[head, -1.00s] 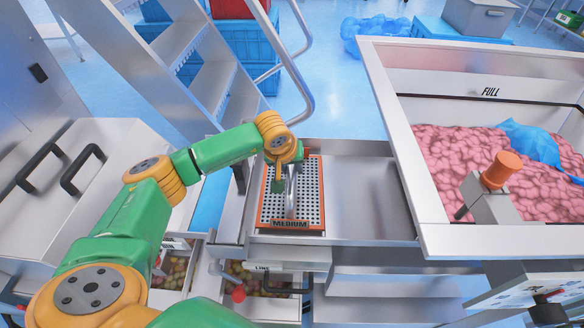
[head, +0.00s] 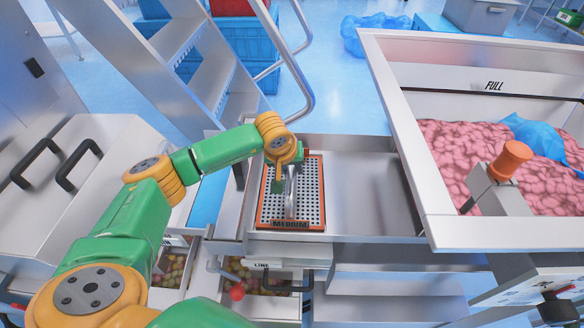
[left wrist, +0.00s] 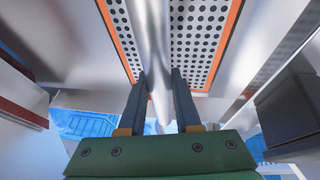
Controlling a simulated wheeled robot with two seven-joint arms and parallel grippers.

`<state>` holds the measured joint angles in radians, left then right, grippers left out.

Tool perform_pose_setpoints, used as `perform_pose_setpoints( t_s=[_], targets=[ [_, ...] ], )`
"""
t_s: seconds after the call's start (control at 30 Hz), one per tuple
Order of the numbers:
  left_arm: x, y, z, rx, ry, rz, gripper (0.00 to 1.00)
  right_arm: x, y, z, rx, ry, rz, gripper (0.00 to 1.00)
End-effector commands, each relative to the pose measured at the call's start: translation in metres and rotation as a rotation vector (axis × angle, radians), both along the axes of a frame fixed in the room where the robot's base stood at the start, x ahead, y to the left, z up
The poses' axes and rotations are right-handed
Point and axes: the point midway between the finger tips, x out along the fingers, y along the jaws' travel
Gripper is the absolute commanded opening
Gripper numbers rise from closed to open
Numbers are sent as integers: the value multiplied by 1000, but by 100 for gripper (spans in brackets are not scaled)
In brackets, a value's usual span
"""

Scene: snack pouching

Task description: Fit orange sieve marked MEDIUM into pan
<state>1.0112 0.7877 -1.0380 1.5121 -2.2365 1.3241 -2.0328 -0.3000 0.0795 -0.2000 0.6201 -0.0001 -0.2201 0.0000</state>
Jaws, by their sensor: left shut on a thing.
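The orange-framed sieve marked MEDIUM (head: 311,200) shows in the head view, in the left part of the steel pan (head: 365,200). It has a perforated metal plate and a metal handle across its middle. My left gripper (head: 288,180) is over the sieve and shut on its handle. In the left wrist view the two dark fingers (left wrist: 160,98) sit on either side of the handle (left wrist: 152,45), with the perforated sieve plate (left wrist: 196,40) beyond. Whether the sieve rests fully on the pan floor cannot be told. My right gripper is not in view.
A large steel hopper (head: 408,140) marked FULL, holding pink lumps and a blue bag, stands to the right. A step ladder (head: 190,75) stands behind at left. Drawers with small round pieces (head: 262,277) lie below the pan. The pan's right part is empty.

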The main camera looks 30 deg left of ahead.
Motion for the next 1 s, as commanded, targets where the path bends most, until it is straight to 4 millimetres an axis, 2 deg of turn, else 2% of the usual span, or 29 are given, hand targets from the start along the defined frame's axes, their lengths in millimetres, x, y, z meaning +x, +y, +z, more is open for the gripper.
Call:
perform_pose_setpoints(
  t_s=[0.03, 0.07, 0.17, 0.2, 0.47, 0.8, 1.0],
  targets=[
    [0, 0, -2, 0, -2, 0, 0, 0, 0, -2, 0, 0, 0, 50],
    [0, 0, -1, 0, -2, 0, 37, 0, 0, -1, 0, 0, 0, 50],
    [0, 0, 0, 0, -1, 0, 64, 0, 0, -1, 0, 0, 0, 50],
    [0, 0, 0, 0, -1, 0, 67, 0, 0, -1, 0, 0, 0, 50],
    [-1, 0, 0, 0, 1, 0, 67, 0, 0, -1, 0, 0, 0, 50],
    [-25, -2, 56, 1, -3, -1, 67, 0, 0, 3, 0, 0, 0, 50],
    [-30, -2, 64, 0, 0, 0, 67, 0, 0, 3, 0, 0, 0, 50]
  ],
)
